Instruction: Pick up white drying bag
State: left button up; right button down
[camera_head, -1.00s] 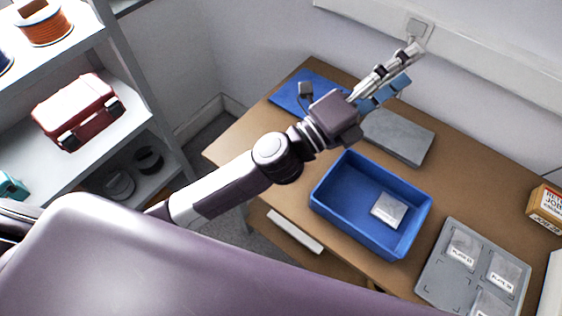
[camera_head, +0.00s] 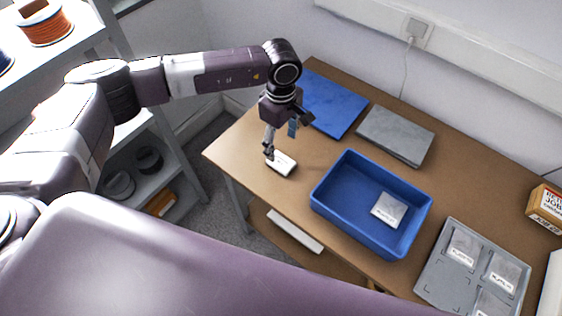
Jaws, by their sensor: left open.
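A small white bag (camera_head: 283,164) lies on the wooden table (camera_head: 230,152), near its left edge. My left gripper (camera_head: 269,153) points down at the bag's upper left end, and its fingers are open. One fingertip overlaps the bag in the picture; I cannot tell whether it touches. Another pale bag (camera_head: 388,209) with a label lies in the blue bin (camera_head: 335,200). Several labelled bags (camera_head: 462,247) lie in the grey tray (camera_head: 432,283) at the lower right. My right gripper is not in view.
A blue mat (camera_head: 330,105) and a grey slab (camera_head: 396,134) lie behind the blue bin. A box (camera_head: 546,207) stands at the right. Shelving (camera_head: 100,40) stands at the left, beside my arm. The table between the white bag and bin is clear.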

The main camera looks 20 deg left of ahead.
aim_at(281, 161)
pick_arm(q)
jog(key=shift+a+f, duration=0.25)
jog(key=shift+f, duration=0.15)
jog(key=shift+d+f+p, duration=0.1)
jog(key=shift+f+p, duration=0.45)
jog(key=shift+f, duration=0.3)
jog(key=shift+s+f+p, duration=0.1)
jog(key=shift+f+p, duration=0.25)
jog(key=shift+f, duration=0.05)
notch_tip(281, 161, down, 3)
jog(key=shift+s+d+f+p, duration=0.15)
jog(key=shift+f+p, duration=0.05)
jog(key=shift+p, duration=0.55)
jog(key=shift+f, duration=0.45)
jog(key=c, duration=1.2)
